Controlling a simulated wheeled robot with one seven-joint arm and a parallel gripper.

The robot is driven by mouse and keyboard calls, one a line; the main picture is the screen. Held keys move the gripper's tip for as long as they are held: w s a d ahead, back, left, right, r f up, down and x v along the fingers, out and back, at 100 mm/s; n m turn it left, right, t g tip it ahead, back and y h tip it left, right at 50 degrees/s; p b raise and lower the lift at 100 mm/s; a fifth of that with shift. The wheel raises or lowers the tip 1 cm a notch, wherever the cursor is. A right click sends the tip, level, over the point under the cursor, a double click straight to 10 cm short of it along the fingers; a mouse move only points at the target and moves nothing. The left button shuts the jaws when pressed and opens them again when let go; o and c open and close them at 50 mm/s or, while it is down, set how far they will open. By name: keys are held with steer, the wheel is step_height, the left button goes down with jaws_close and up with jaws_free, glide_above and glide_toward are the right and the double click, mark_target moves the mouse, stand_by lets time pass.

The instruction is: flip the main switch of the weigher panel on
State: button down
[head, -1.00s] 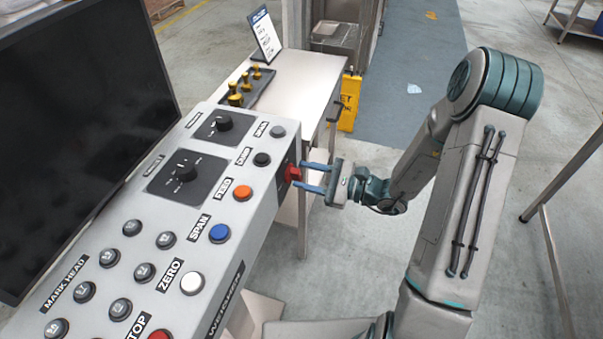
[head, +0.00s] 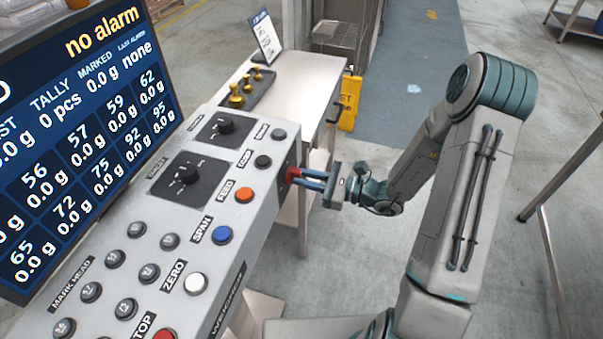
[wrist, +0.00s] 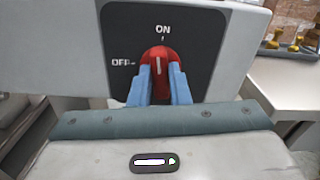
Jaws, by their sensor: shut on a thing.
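The main switch is a red rotary knob (wrist: 160,66) on a black plate (wrist: 120,45) marked ON at the top and OFF at the left. Its white pointer line stands upright, toward ON. In the head view the red knob (head: 291,175) sits on the right end face of the weigher panel (head: 262,205). My gripper (wrist: 160,85) is shut on the knob, one blue finger on each side; in the head view my gripper (head: 300,178) reaches it from the right. The panel's screen (head: 85,130) is lit, showing "no alarm" and rows of weights.
The panel top carries an orange button (head: 244,195), a blue button (head: 222,235), a white button (head: 196,283) and black dials. Behind it a steel table (head: 305,85) holds brass weights (head: 237,96) and a sign. A yellow floor sign (head: 349,100) stands beyond.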

steer(key=shift+w+d+r+m+p, duration=0.15)
steer(key=shift+m+p, duration=0.1)
steer(key=shift+m, duration=0.25)
steer(key=shift+w+r+m+p, duration=0.1)
steer(key=shift+w+m+p, duration=0.1)
steer(key=shift+m, duration=0.3)
steer(key=c, duration=1.4)
jaws_free()
steer(key=shift+o, duration=0.2)
steer(key=shift+f, duration=0.1)
steer(key=shift+s, duration=0.1)
steer(key=b+v, duration=0.2)
steer(key=v, duration=1.1)
steer(key=shift+d, duration=0.4)
steer(key=shift+s, duration=0.1)
